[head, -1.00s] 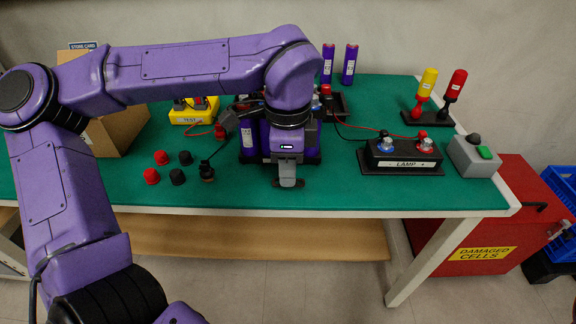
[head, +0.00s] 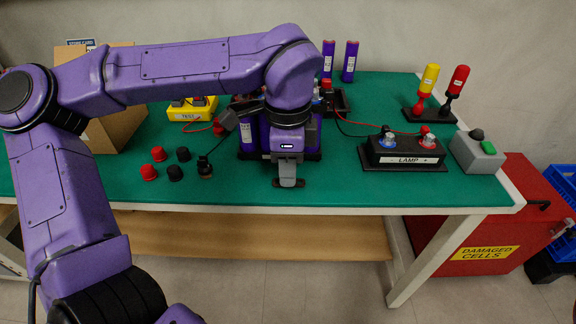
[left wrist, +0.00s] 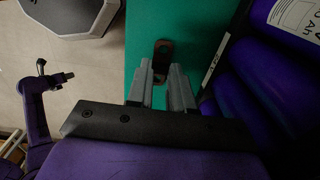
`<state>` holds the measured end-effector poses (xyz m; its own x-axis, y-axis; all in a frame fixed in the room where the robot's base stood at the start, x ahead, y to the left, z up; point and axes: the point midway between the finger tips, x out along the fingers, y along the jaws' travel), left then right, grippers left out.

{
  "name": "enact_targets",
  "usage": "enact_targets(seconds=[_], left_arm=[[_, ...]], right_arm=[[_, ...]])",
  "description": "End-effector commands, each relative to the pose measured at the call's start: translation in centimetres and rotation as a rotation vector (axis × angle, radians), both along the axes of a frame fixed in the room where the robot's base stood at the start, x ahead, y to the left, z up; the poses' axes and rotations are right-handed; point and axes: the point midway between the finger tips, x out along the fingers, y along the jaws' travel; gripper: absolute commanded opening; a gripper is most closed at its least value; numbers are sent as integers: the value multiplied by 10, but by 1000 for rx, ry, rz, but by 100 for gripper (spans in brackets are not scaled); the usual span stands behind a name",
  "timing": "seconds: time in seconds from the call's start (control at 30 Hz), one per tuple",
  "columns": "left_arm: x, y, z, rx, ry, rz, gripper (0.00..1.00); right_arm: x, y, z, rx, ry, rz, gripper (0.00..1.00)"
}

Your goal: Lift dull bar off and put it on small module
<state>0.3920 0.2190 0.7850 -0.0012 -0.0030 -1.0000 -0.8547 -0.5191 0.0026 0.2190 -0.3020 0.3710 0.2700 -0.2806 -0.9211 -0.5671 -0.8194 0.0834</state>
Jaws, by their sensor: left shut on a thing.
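My left gripper (head: 288,175) points down at the front of the green bench, just in front of a group of purple cells (head: 247,137). In the left wrist view its two grey fingers (left wrist: 167,88) are shut on a dull brown bar (left wrist: 163,49), whose end with a dark hole sticks out past them. Most of the bar is hidden by the fingers. The purple cells (left wrist: 268,92) stand close on the right there. My arm hides much of them in the head view, so I cannot tell which is the small module. My right gripper is not in view.
Red and black caps (head: 158,154) and a black probe (head: 205,166) lie left of the gripper. A yellow tester (head: 190,112) and cardboard box (head: 118,128) stand behind. The lamp block (head: 404,153) and grey button box (head: 477,153) are at right. Wires cross the bench.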

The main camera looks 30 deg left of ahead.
Motion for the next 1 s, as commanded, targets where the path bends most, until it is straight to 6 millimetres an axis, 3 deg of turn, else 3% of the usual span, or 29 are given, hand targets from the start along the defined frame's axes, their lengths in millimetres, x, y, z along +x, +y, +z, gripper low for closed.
enact_targets(seconds=[0.57, 0.6, 0.67, 1.0], left_arm=[[0, 0, -4, 0, 0, 0, 0], [0, 0, -4, 0, 0, 0, 31], [0, 0, -4, 0, 0, 0, 50], [0, 0, -1, 0, 0, 0, 51]], right_arm=[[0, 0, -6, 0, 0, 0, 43], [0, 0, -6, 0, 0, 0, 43], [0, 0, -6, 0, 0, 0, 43], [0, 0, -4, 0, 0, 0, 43]])
